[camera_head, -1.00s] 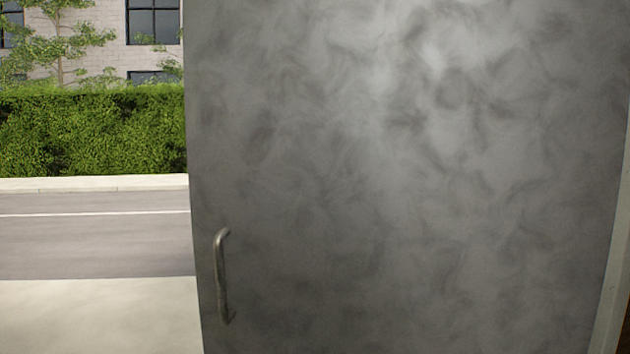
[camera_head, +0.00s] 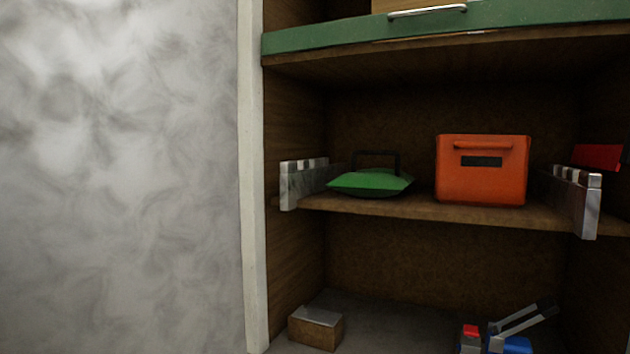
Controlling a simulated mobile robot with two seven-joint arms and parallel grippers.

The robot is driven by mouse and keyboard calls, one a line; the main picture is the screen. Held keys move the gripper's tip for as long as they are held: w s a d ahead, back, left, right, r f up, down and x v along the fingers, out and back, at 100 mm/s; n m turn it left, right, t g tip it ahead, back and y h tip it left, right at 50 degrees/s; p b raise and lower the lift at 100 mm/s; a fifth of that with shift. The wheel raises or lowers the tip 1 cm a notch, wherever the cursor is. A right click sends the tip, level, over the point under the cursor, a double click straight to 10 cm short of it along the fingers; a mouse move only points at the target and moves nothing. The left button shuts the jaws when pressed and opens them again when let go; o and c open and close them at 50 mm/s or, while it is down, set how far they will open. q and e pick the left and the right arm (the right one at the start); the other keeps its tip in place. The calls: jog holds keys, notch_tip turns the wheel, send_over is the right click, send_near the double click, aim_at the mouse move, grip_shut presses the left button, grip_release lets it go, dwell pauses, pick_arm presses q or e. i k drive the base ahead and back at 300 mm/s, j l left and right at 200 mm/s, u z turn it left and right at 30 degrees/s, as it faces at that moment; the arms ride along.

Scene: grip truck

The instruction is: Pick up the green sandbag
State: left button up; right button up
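Neither of my grippers shows in this view.
The orange case (camera_head: 482,186) stands right of the sandbag. Notched metal pieces flank the shelf at left (camera_head: 289,186) and right (camera_head: 588,205). A box (camera_head: 316,328) and red-blue hardware (camera_head: 510,341) lie below. A grey panel (camera_head: 120,180) fills the left.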

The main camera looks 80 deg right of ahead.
aim_at(375, 182)
jog(key=z, duration=3)
jog(key=u, duration=0.15)
